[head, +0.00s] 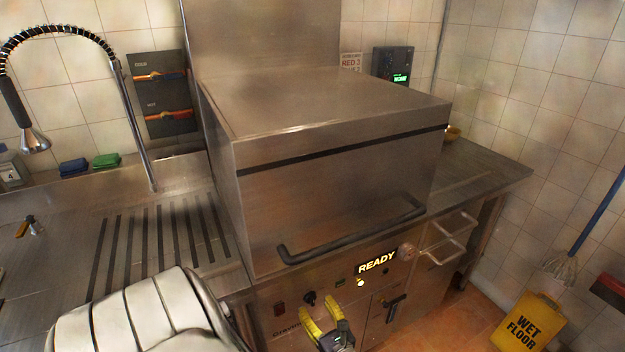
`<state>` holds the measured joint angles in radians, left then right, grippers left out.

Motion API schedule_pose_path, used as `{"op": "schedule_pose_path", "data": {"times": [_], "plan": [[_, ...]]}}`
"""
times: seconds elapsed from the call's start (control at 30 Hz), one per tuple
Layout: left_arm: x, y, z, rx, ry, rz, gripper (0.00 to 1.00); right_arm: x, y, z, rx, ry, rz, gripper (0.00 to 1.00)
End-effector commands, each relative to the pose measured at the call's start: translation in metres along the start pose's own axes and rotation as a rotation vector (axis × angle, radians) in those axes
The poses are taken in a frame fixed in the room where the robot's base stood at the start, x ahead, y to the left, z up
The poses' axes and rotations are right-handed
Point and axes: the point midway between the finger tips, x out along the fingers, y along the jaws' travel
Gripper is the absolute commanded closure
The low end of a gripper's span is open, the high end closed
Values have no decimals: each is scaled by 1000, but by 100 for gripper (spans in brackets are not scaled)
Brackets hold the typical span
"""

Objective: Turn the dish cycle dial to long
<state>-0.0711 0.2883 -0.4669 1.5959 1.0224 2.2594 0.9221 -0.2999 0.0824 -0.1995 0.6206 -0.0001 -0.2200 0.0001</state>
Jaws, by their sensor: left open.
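The dishwasher (330,190) is a large steel box with its hood down. A small black knob (310,298) sits on its front panel; its markings are too small to read. A round metal knob or gauge (406,252) is further right, beside the lit READY display (377,261). I cannot tell for certain which is the cycle dial. My left gripper (321,308) has two yellow fingers, spread apart and empty, just below and right of the black knob. Contact with the knob cannot be made out. My right gripper is not in view.
A black hood handle (350,232) juts out above the panel. A black lever (395,307) is to the right of my gripper. A ribbed drainboard (150,240) with a spray hose (60,35) is at left. A yellow wet-floor sign (527,322) stands at right.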

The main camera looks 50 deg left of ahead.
Motion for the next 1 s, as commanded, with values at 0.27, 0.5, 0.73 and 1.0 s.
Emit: {"op": "schedule_pose_path", "data": {"times": [0.27, 0.5, 0.73, 1.0], "plan": [[23, 0, 0, 0, -1, 0, 43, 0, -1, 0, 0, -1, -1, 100], [28, 0, 0, 0, 0, 0, 43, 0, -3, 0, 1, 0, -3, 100], [28, 0, 0, 0, 0, 0, 45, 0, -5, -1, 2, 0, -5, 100], [27, 0, 0, 0, 0, 0, 76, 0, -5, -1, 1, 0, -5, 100]]}}
